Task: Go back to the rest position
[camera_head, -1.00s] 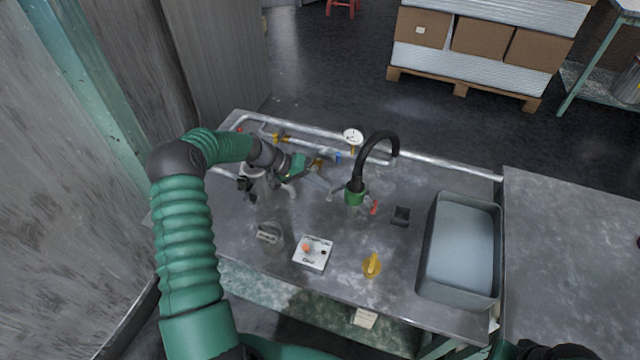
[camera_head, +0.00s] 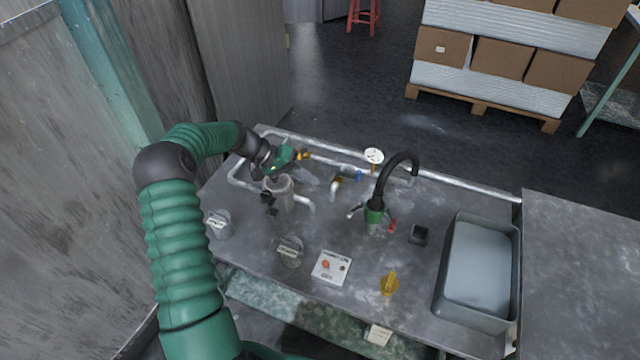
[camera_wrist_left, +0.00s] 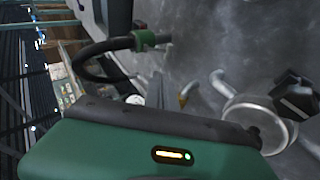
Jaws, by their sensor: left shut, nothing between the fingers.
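My left gripper (camera_head: 306,175) is shut and empty above the back left of the metal workbench (camera_head: 340,215). My green left arm comes in from the left and bends over to it. A grey cup-like fitting (camera_head: 280,198) with a dark knob stands just below and in front of the gripper. In the left wrist view, my gripper's green housing fills the bottom, and a round pale fitting (camera_wrist_left: 255,112) shows at the right. My right gripper is outside the head view.
Metal pipes with a gauge (camera_head: 373,156) run along the bench's back. A black curved tap (camera_head: 385,185) stands mid-bench. Knobs (camera_head: 289,250), a white control panel (camera_head: 332,267) and a yellow knob (camera_head: 390,284) sit in front. A grey basin (camera_head: 478,265) is at the right.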

